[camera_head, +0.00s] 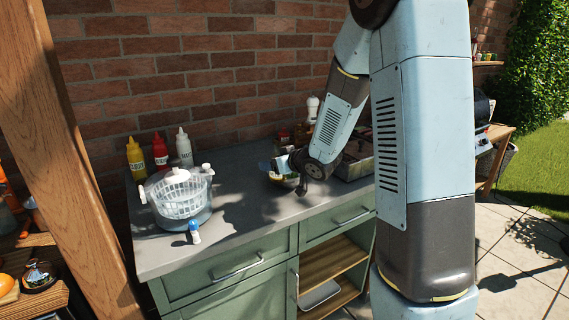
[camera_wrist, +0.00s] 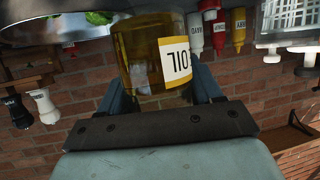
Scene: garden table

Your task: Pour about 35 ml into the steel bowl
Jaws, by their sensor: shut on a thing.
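My gripper (camera_wrist: 162,82) is shut on a golden oil bottle (camera_wrist: 142,62) with a white "OIL" label, in the upside-down wrist view. The label is inverted in the picture, like those on the bottles behind. The bottle's mouth is hidden, and I cannot see any liquid flowing. In the head view my gripper (camera_head: 302,180) is low over the middle of the counter. A bowl (camera_head: 268,174) sits right beside it, partly hidden by the gripper and the thing it holds. I cannot tell its material or its liquid level.
A clear salad spinner (camera_head: 182,205) with a white basket stands at the left of the grey counter (camera_head: 245,218). A small blue-and-white shaker (camera_head: 194,232) is in front. Yellow (camera_head: 136,160), red (camera_head: 160,152) and white (camera_head: 184,148) squeeze bottles stand behind. A tray (camera_head: 352,168) lies right of my gripper.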

